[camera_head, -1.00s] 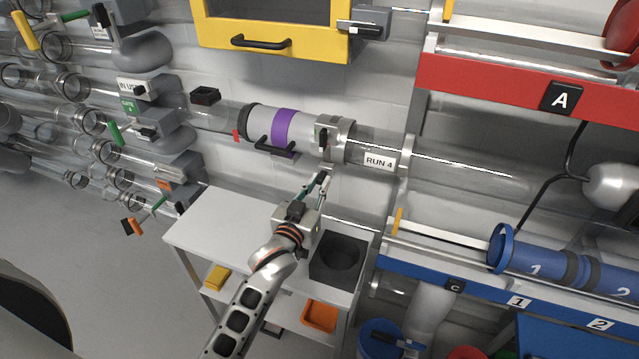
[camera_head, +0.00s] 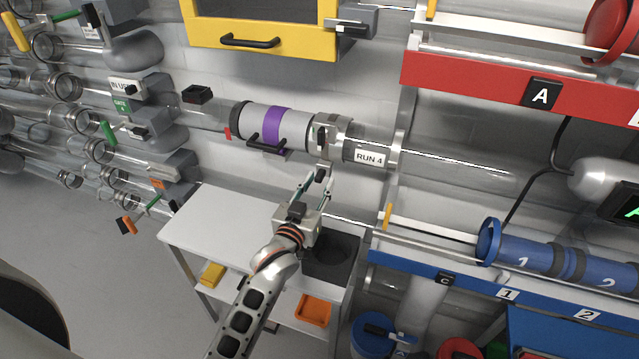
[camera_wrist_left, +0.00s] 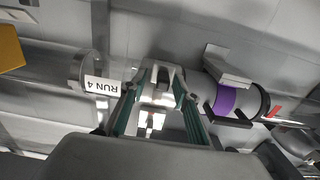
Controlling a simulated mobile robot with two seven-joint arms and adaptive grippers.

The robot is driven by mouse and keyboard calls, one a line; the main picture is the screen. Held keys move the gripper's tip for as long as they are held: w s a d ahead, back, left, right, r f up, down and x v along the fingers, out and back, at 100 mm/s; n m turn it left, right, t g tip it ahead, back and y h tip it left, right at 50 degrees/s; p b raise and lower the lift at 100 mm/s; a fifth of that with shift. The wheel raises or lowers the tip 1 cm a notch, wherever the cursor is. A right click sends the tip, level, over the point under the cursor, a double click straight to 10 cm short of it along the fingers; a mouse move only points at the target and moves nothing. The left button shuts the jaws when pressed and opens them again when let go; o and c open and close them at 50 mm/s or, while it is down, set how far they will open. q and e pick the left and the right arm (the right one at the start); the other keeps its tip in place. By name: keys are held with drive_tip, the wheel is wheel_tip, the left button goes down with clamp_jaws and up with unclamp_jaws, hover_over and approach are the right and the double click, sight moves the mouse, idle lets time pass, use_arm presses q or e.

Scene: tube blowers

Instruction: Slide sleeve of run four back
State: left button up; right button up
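The sleeve of run four (camera_head: 293,128) is a pale cylinder with a purple band (camera_head: 272,126), a black end ring and a black handle (camera_head: 266,143). It sits around the clear tube, left of the metal collar and the RUN 4 label (camera_head: 369,158). In the left wrist view the picture is turned over, and the purple band (camera_wrist_left: 223,100) shows on the right. My left gripper (camera_head: 323,174) is just below the collar. Its green fingers are apart, with a metal latch (camera_wrist_left: 158,85) seen between them; I cannot tell whether they touch it. My right gripper is not in view.
A white table (camera_head: 225,225) with a dark square holder (camera_head: 328,265) stands below the tube. A yellow cabinet (camera_head: 290,40) hangs above. A red rack (camera_head: 470,75) and a blue rack (camera_head: 430,264) are at the right. Several clear tubes with valves are at the left.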

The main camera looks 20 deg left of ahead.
use_arm(q)
drive_tip(key=s, duration=1.1)
drive_tip(key=shift+s+a, duration=0.15)
drive_tip(key=shift+s, duration=0.15)
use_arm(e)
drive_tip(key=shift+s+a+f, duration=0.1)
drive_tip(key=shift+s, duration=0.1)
use_arm(q)
drive_tip(key=shift+s, duration=0.1)
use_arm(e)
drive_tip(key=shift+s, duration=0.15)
